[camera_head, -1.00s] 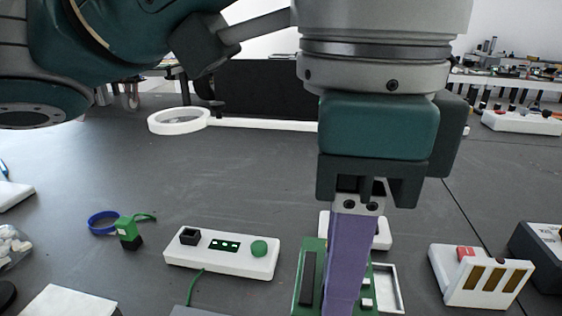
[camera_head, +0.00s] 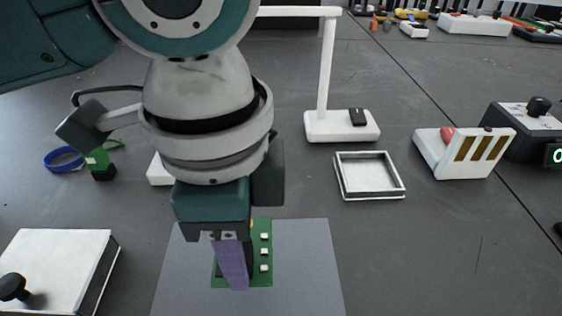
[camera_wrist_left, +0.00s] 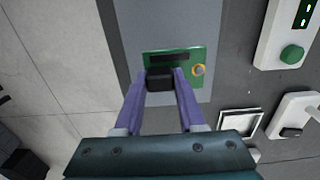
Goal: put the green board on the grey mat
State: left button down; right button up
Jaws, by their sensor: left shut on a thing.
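The green board (camera_head: 264,261) is over the middle of the grey mat (camera_head: 316,262). It also shows in the left wrist view (camera_wrist_left: 203,53), over the mat there (camera_wrist_left: 219,15). I cannot tell whether the board touches the mat. My left gripper (camera_head: 236,286) points down at the board and hides part of it. In the left wrist view its two purple fingers (camera_wrist_left: 161,78) are shut on a black block on the board. My right gripper is in neither view.
A white box (camera_head: 55,262) with a black knob is left of the mat. An empty white tray (camera_head: 371,192), a white lamp base (camera_head: 341,127) and a slotted white holder (camera_head: 462,153) stand to the right. Bare table lies right of the mat.

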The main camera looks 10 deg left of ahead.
pick_arm(q)
notch_tip(320, 180, down, 5)
jog(key=shift+f+b, duration=0.1)
jog(key=shift+b, duration=0.65)
jog(key=shift+f, duration=0.1)
jog(key=shift+f, duration=0.15)
jog(key=c, duration=0.5)
grip_release()
